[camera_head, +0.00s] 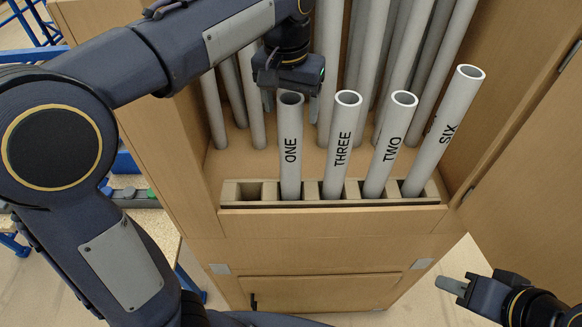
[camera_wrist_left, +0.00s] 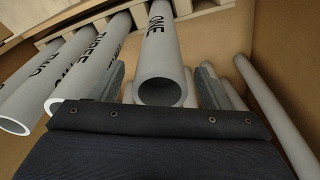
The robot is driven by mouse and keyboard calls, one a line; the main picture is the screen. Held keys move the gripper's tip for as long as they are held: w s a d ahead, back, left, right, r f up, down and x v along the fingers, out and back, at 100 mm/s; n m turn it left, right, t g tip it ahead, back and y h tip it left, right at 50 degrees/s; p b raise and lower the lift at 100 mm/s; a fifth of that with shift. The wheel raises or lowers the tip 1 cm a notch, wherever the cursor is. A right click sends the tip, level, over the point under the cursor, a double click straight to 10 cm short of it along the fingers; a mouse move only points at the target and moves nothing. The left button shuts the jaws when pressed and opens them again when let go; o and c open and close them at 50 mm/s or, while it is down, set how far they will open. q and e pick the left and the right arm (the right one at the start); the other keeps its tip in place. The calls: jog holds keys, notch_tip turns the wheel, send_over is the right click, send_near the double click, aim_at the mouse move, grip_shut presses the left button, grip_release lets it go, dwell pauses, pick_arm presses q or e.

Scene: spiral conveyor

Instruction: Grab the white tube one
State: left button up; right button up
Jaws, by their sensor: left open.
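The white tube ONE (camera_head: 291,150) stands upright in a slot of the wooden rack, its open top just below my left gripper (camera_head: 288,80). In the left wrist view, tube ONE (camera_wrist_left: 157,50) lies between the two open grey fingers, with a gap on each side. The fingers do not grip it.
Tubes THREE (camera_head: 341,145), TWO (camera_head: 390,145) and SIX (camera_head: 443,132) stand to the right of ONE in the rack (camera_head: 330,218). The leftmost slot (camera_head: 250,190) is empty. Several grey pipes (camera_head: 330,60) stand behind. Wooden cabinet walls (camera_head: 535,150) flank the rack.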

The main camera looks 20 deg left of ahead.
pick_arm(q)
jog(key=shift+w+f, duration=0.1)
jog(key=shift+f, duration=0.85)
jog(key=c, duration=1.4)
